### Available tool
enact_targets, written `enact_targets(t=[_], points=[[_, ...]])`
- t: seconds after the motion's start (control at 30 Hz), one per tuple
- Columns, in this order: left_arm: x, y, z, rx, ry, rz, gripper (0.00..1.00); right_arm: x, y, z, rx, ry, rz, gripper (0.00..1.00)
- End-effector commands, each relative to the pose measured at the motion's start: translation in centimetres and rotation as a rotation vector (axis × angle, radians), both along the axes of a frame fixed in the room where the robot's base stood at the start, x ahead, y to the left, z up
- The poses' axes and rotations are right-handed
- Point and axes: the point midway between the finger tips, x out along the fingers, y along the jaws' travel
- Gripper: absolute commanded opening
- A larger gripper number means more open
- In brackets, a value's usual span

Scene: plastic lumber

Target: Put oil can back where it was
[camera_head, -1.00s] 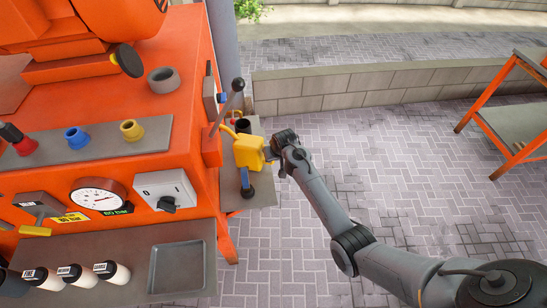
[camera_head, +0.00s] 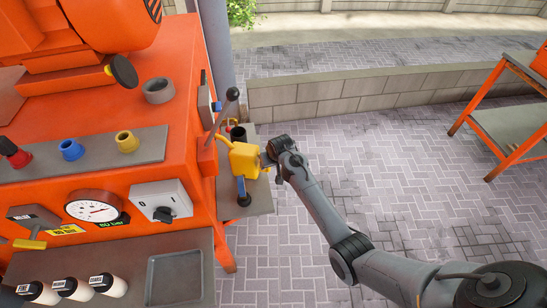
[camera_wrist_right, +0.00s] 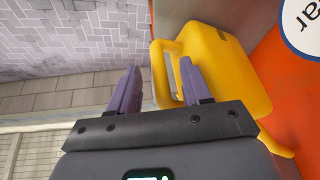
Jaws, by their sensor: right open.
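The yellow oil can (camera_head: 243,159) stands on the small grey side shelf (camera_head: 260,203) at the right flank of the orange machine. In the right wrist view the can (camera_wrist_right: 225,70) fills the right side, with its loop handle facing my fingers. My right gripper (camera_head: 268,160) is at the can's right side. In the wrist view its two purple fingers (camera_wrist_right: 158,88) are spread apart, one on each side of the handle's outer bar, with the right finger at the handle opening. I cannot tell whether either touches it. My left gripper is not in view.
A dark cup (camera_head: 238,133) stands behind the can, and a blue-handled tool (camera_head: 242,190) is in front of it on the shelf. A lever (camera_head: 228,105) rises from the machine close to the can's left. Paved floor to the right is free, up to an orange-framed table (camera_head: 520,130).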

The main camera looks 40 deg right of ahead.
Motion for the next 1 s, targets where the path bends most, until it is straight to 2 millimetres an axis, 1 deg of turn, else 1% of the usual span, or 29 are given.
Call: enact_targets(t=[0.03, 0.3, 0.5, 0.6, 0.73, 0.83, 0.93, 0.97, 1.0], points=[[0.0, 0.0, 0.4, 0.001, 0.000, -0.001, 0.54, -0.3, 0.1, 1.0, 0.000, -0.001, 0.000, 0.48], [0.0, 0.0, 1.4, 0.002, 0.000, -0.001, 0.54, -2.3, 0.6, 5.5, -0.001, -0.002, 0.000, 0.48], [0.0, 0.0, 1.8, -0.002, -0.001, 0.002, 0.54, -3.5, 0.9, 8.1, -0.001, -0.002, 0.000, 0.48], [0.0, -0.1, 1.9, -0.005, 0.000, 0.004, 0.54, -3.9, 1.0, 9.0, 0.000, 0.000, 0.000, 0.48], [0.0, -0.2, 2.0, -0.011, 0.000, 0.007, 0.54, -4.3, 1.1, 9.4, -0.001, 0.001, 0.001, 0.48], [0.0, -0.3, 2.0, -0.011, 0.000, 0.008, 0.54, -5.2, 1.4, 9.1, -0.013, 0.007, 0.014, 0.48], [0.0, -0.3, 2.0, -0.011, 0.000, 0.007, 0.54, -7.3, 2.4, 8.0, -0.042, 0.023, 0.048, 0.48], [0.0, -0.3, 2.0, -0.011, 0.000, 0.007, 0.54, -8.2, 2.8, 7.6, -0.053, 0.028, 0.062, 0.48], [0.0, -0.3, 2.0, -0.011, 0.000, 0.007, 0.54, -9.5, 3.5, 7.1, -0.069, 0.036, 0.087, 0.48]])
